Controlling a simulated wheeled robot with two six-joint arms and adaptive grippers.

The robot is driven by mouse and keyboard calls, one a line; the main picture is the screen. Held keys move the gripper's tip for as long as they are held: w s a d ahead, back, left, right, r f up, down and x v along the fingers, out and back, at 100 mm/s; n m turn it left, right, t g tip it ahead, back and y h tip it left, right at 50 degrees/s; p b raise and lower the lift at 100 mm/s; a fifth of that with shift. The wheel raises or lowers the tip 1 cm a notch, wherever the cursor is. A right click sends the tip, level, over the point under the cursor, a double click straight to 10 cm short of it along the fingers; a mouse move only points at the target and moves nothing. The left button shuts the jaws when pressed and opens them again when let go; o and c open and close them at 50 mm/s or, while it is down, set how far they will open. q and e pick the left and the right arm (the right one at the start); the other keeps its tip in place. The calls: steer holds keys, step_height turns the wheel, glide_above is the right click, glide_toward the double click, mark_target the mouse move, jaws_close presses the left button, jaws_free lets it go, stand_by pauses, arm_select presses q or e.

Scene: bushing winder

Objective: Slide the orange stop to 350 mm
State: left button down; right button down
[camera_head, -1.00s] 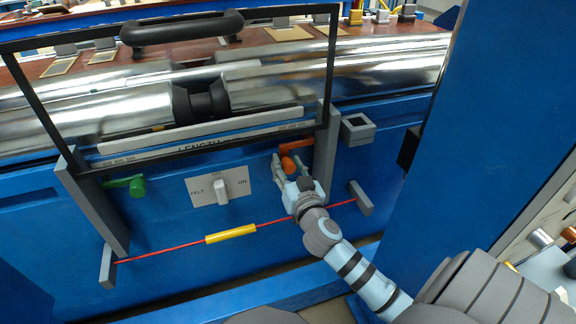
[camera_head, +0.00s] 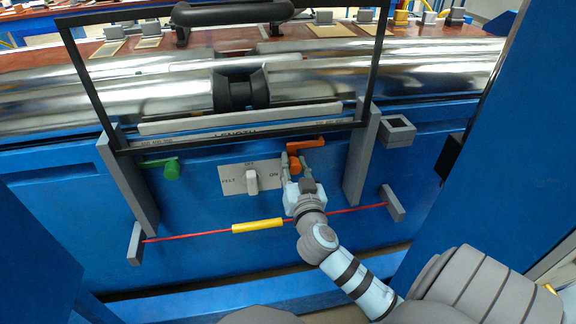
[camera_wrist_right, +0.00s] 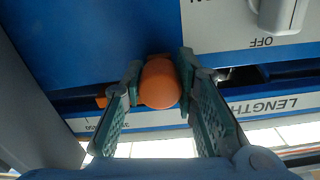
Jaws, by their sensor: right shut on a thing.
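The orange stop (camera_head: 296,164) sits on the length scale rail under the frame, right of the switch plate. Its flat orange arm reaches right just below the scale strip. My right gripper (camera_head: 297,160) is shut on the stop's round knob. In the right wrist view the orange knob (camera_wrist_right: 160,84) sits between the two green-grey fingers (camera_wrist_right: 159,75). The scale strip (camera_wrist_right: 270,106) appears upside down there, with "LENGTH" readable. My left gripper is not in view.
A green stop (camera_head: 172,170) sits at the left of the rail. A selector switch (camera_head: 252,182) is close left of my right gripper. A grey post (camera_head: 362,155) stands to the right. A red cord with a yellow sleeve (camera_head: 257,226) runs below. Metal rollers (camera_head: 150,94) lie behind.

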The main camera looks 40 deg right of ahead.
steer(key=shift+d, duration=0.1)
steer(key=c, duration=1.2)
jaws_free()
steer(key=shift+s, duration=0.1)
steer(key=shift+c, duration=0.2)
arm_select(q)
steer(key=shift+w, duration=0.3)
arm_select(e)
steer(key=v, duration=1.2)
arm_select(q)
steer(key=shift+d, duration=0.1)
